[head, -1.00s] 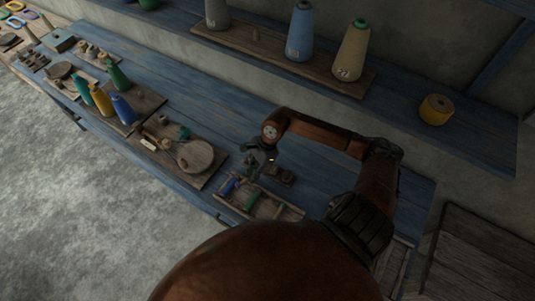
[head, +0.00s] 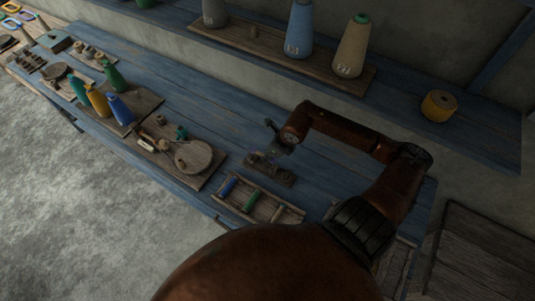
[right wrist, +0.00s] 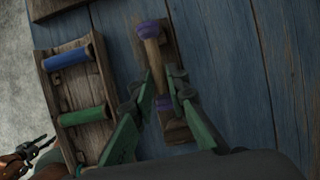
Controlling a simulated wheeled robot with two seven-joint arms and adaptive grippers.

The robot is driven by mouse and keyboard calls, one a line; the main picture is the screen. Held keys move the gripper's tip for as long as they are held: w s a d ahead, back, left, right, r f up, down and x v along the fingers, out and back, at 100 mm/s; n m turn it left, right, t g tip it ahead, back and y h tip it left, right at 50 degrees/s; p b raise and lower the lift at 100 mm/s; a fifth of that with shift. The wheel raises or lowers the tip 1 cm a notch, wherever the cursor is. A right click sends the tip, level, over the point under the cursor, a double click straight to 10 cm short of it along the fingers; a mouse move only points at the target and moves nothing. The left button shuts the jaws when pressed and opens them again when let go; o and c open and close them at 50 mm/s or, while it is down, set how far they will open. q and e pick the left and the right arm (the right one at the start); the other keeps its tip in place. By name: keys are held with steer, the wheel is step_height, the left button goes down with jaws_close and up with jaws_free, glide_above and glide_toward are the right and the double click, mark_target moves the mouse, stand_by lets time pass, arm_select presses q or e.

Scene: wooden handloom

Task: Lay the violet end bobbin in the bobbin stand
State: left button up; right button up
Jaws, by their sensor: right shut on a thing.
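The violet end bobbin (right wrist: 152,52) has a bare wooden shaft and violet ends. In the right wrist view it lies lengthwise between the fingers of my right gripper (right wrist: 160,76), which is shut on it. In the head view my right gripper (head: 271,142) is above a small wooden block (head: 270,169); the bobbin is too small to make out there. The bobbin stand (head: 283,214) is a wooden rack holding a blue bobbin (head: 229,186) and a green bobbin (head: 251,200); its right part looks free. My left gripper (right wrist: 42,148) shows small at lower left of the wrist view.
A board (head: 205,178) with a round wooden disc is left of the stand. Several coloured bottle-shaped spools stand farther left. Large cones of yarn and a yellow spool (head: 438,106) stand on the back shelf. Blue tabletop (head: 225,120) is clear behind the block.

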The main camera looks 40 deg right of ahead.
steer(key=shift+f+b, duration=1.8)
steer(key=shift+f, duration=1.1)
steer(key=o, duration=0.9)
steer(key=shift+r, duration=0.1)
steer(key=v, duration=1.1)
steer(key=shift+r, duration=0.4)
steer(key=shift+s+d, duration=0.1)
steer(key=shift+s, duration=0.05)
